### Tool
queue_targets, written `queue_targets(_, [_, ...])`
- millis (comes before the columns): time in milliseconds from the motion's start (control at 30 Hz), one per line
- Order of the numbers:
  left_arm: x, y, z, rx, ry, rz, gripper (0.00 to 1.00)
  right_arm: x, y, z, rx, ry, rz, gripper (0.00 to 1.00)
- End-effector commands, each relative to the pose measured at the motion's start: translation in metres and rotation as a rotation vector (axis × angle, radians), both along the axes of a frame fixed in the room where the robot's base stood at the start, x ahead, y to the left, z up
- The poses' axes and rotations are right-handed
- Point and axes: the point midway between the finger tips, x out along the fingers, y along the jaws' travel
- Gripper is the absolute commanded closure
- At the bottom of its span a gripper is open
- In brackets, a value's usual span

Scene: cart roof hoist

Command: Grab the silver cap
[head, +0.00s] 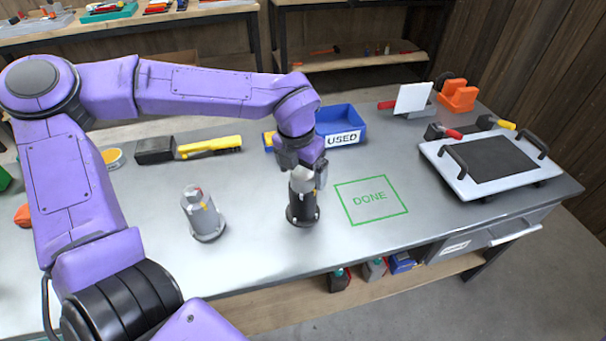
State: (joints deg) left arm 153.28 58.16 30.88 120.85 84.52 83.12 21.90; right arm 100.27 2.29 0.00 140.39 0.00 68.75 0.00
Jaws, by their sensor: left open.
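A dark cylinder on a flanged base (302,214) stands upright on the grey workbench. A silver cap (302,180) shows at its top, partly hidden by my gripper. My left gripper (305,181) points down over the cylinder's top, with its fingers open around or just beside the cap. I cannot tell whether they touch it. My right gripper is not in view.
A grey cylinder (204,216) on a round flange stands to the left. The green DONE square (371,200) is empty. Behind are a blue USED bin (342,126) and a yellow-and-black tool (208,147). A white tray cart (471,185) sits at right.

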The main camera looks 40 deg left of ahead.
Motion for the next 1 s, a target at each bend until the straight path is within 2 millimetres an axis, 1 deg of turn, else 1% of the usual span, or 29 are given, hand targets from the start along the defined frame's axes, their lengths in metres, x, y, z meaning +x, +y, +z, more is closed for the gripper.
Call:
queue_targets(33, [0.001,0.0,-0.007,0.0,0.002,0.0,0.08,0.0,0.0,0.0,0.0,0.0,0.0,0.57])
queue_targets(100, [0.002,0.0,-0.011,-0.001,0.0,0.0,0.08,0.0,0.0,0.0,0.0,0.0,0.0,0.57])
queue_targets(300, [0.002,0.0,-0.012,-0.001,-0.001,0.0,0.08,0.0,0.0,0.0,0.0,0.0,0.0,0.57])
queue_targets(333, [0.002,0.0,-0.012,-0.001,-0.001,0.0,0.15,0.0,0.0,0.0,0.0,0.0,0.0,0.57])
queue_targets(367, [0.002,0.0,-0.012,-0.001,-0.001,0.0,0.24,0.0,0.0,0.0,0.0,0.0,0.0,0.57])
queue_targets(400, [0.002,0.0,-0.012,-0.001,-0.001,0.0,0.37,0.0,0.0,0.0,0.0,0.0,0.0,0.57])
queue_targets(500, [0.002,0.0,-0.012,-0.001,-0.001,0.0,0.66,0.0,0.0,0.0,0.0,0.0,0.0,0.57])
queue_targets(867, [0.002,0.0,-0.011,0.0,-0.001,0.001,0.67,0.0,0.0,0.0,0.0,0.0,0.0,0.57])
queue_targets(1000, [0.003,0.0,0.0,0.001,-0.003,0.001,0.67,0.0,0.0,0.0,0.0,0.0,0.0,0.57])
